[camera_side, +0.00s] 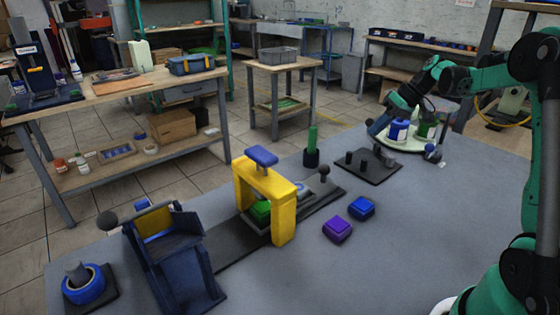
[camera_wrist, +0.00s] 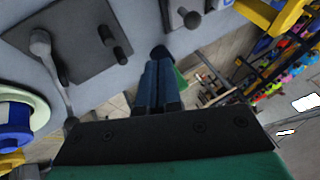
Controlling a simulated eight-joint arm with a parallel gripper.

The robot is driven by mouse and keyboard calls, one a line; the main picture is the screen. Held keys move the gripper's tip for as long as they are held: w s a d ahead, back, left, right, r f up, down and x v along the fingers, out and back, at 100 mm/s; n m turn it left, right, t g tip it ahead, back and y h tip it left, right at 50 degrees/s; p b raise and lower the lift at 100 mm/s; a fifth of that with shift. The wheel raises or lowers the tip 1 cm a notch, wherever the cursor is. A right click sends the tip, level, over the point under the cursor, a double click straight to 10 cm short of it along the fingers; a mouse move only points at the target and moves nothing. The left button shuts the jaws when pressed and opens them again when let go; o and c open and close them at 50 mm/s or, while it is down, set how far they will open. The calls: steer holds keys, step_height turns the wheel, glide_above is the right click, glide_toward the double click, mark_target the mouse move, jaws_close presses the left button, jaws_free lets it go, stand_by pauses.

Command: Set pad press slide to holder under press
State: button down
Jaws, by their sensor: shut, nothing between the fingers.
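The yellow press (camera_side: 243,188) with a blue top handle (camera_side: 262,157) stands over a dark slide track (camera_side: 232,245) in the side view. A green block (camera_side: 260,210) sits under its arch. The pad press slide's ball knob (camera_side: 323,172) sticks up at the right end, beyond the arch; the knob also shows in the wrist view (camera_wrist: 191,19), with the yellow press (camera_wrist: 268,14) at the top right. A small pale part (camera_side: 303,190) lies between knob and arch. My gripper (camera_side: 377,127) is shut and empty, apart from the slide; its blue fingers (camera_wrist: 158,70) show in the wrist view.
A peg plate (camera_side: 367,167) and a round pale turntable (camera_side: 405,139) with a blue and white container stand near my gripper. A green post (camera_side: 312,136) stands behind the knob. Blue (camera_side: 361,208) and purple (camera_side: 337,230) blocks lie in front. The front right table is clear.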

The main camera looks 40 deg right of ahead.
mark_target(308, 187)
steer(key=x, duration=0.8)
steer(key=shift+w+a+f, duration=0.15)
steer(key=shift+w+f, duration=0.05)
steer(key=shift+f, duration=0.15)
steer(key=a, duration=0.2)
steer(key=shift+w+a+f, duration=0.2)
steer(key=shift+a, duration=0.05)
steer(key=shift+w+a+f, duration=0.1)
steer(key=shift+w+a, duration=0.05)
steer(key=shift+a, duration=0.5)
steer(key=shift+a, duration=0.1)
steer(key=a, duration=1)
steer(key=d, duration=0.3)
steer(key=s+d+r, duration=0.1)
steer(key=shift+d, duration=0.3)
steer(key=v, duration=0.9)
steer(key=shift+r, duration=0.35)
